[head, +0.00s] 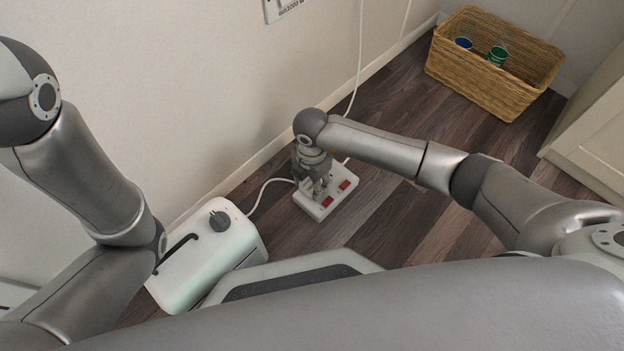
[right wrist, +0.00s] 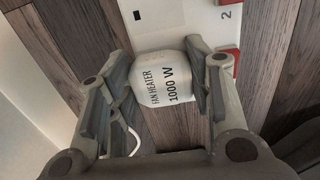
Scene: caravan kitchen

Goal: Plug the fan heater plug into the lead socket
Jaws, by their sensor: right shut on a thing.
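The fan heater plug (right wrist: 168,88) is white and marked "FAN HEATER 1000 W" in the right wrist view. My right gripper (head: 319,190) has its fingers on both sides of the plug, shut on it. It is over the lead socket (head: 336,194), a white strip with red switches on the floor, which also shows in the right wrist view (right wrist: 190,18). The plug's far end overlaps the strip; its pins are hidden, so I cannot tell whether they are in the socket. The white fan heater (head: 205,262) stands to the left. My left gripper is out of view.
A white cord (head: 262,190) curves from the heater to the strip. Another white cable (head: 358,70) comes down along the wall behind. A wicker basket (head: 480,75) holds a blue and a green thing at the back right. Wooden floor (head: 410,110) between basket and strip is clear.

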